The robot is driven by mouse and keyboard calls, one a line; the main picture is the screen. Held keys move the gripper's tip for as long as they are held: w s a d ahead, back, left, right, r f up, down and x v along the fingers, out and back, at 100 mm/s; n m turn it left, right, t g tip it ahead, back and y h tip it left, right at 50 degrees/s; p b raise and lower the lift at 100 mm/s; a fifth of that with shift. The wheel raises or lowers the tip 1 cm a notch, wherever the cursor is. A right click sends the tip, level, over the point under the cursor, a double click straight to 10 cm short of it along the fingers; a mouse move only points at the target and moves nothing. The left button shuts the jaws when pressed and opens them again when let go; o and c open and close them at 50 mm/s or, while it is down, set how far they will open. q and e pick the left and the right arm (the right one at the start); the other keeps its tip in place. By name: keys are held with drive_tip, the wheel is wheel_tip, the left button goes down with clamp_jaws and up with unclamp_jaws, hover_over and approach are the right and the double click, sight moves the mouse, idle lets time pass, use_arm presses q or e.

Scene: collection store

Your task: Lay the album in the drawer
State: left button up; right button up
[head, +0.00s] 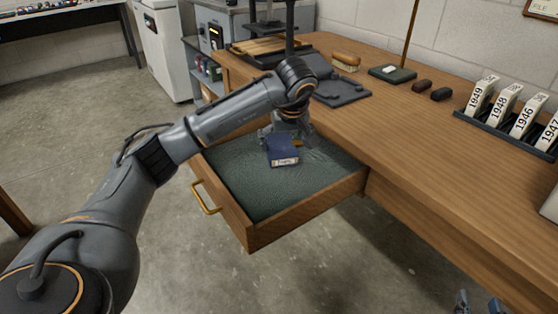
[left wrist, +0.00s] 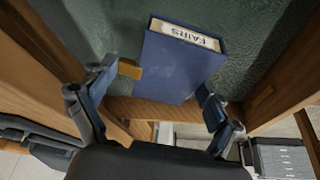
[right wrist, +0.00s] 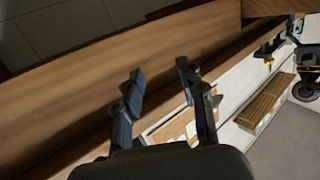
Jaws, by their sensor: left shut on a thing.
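The album (head: 284,158) is a dark blue box-like volume with a white label reading FAIRS. My left gripper (head: 286,138) reaches down over the open drawer (head: 310,206) and is shut on the album. In the left wrist view the album (left wrist: 178,68) lies between the two fingers, with an orange tab at its left side. The album is within the drawer's outline, over its green lining; whether it touches the lining is unclear. My right gripper (right wrist: 160,95) is open and empty, beside and below the wooden bench; its tips show at the head view's lower right.
The drawer has a brass handle (head: 206,198) and bare lining around the album. On the bench (head: 430,130) stand a rack of white year-labelled albums (head: 497,104), a brush (head: 346,61), a dark tray (head: 342,90) and two small dark blocks.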

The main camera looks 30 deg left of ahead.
sight(280, 143)
use_arm(q)
drive_tip(key=shift+w+a+f+b, duration=0.15)
drive_tip(key=shift+w+a+f, duration=0.05)
drive_tip(key=shift+a+f, duration=0.35)
drive_tip(key=shift+w+a+f+b, duration=0.15)
drive_tip(key=shift+a+f, duration=0.25)
drive_tip(key=shift+f, duration=0.25)
drive_tip(key=shift+w+a+f, duration=0.1)
drive_tip(key=shift+a+f, duration=0.15)
drive_tip(key=shift+f, duration=0.1)
wheel_tip(280, 143, down, 3)
drive_tip(key=shift+r+b, duration=0.1)
drive_tip(key=shift+b, duration=0.75)
use_arm(e)
wheel_tip(280, 143, up, 11)
drive_tip(key=s+a+t+y, duration=0.1)
drive_tip(key=s+t+y, duration=0.1)
drive_tip(key=t, duration=0.5)
use_arm(q)
drive_tip(key=shift+f, duration=0.25)
drive_tip(key=o, duration=1.1)
drive_tip(key=shift+c, duration=0.2)
